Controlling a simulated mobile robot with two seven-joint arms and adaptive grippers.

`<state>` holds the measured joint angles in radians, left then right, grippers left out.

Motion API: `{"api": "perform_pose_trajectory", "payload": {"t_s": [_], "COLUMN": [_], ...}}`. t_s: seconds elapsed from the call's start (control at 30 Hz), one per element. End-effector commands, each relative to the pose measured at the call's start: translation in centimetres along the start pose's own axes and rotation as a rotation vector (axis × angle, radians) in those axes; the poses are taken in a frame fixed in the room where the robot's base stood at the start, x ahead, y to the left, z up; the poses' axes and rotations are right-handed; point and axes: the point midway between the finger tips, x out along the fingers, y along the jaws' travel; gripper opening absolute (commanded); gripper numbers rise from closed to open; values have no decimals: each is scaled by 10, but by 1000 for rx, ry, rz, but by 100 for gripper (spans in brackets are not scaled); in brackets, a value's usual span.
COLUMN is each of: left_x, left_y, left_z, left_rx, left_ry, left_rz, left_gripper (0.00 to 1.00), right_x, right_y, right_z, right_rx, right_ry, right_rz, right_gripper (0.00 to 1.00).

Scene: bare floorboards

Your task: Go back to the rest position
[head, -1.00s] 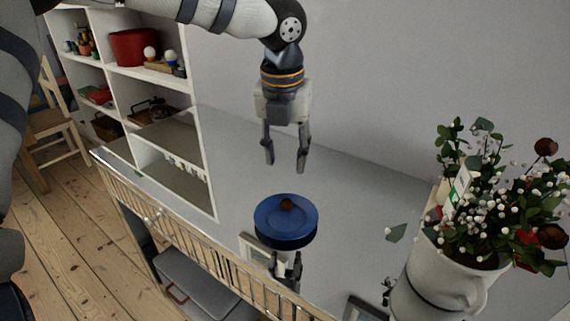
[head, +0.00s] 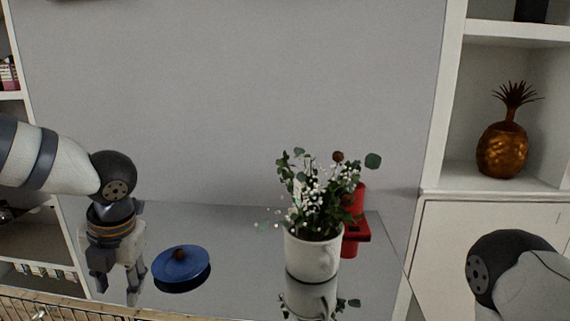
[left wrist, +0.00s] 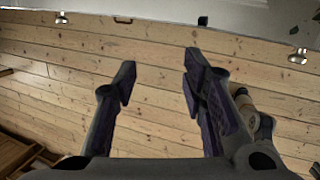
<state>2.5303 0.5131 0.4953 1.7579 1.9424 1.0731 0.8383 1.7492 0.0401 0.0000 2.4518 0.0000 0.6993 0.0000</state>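My left gripper (head: 118,290) is at the lower left of the head view, pointing down. Its two fingers are apart with nothing between them. The left wrist view also shows the fingers (left wrist: 160,75) spread and empty, with floorboards behind them. My right arm shows at the lower right of the head view, but its gripper is out of frame. A blue round lid (head: 183,262) with a brown knob is at the glossy table (head: 235,235), just right of my left gripper and apart from it in the picture.
A white pot (head: 311,256) with a leafy plant stands on the table, a red object (head: 355,225) behind it. A white shelf (head: 451,120) with a golden pineapple (head: 502,148) is at right. A grey wall (head: 240,100) backs the table.

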Motion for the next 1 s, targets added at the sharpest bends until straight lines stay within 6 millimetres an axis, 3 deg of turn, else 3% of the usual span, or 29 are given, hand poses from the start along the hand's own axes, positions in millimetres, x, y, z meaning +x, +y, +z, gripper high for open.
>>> {"api": "perform_pose_trajectory", "payload": {"t_s": [0.03,0.17,0.27,0.33,0.4,0.53,0.6,0.73,0.77,1.0], "left_x": [33,108,162,192,209,210,204,195,194,194], "left_y": [2,0,-25,-51,-75,-102,-107,-111,-112,-113], "left_z": [-12,-46,-96,-150,-210,-310,-347,-382,-384,-385], "left_rx": [187,831,1458,1921,2311,2805,2957,3084,-3072,-3066], "left_ry": [5,9,15,-6,-58,-210,-294,-393,402,407], "left_rz": [91,276,301,230,102,-183,-310,-439,447,447], "left_gripper": [38,38,38,38,38,38,38,38,38,38], "right_x": [1,1,1,1,1,0,0,0,0,0], "right_y": [0,0,0,0,0,0,0,0,0,0], "right_z": [0,-2,-2,-1,-1,-1,-1,-1,-1,-1], "right_rx": [0,0,0,0,0,0,0,0,0,0], "right_ry": [0,3,3,1,1,2,2,3,3,2], "right_rz": [0,0,0,0,0,0,0,0,0,0], "right_gripper": [40,40,40,40,40,40,40,40,40,40]}}
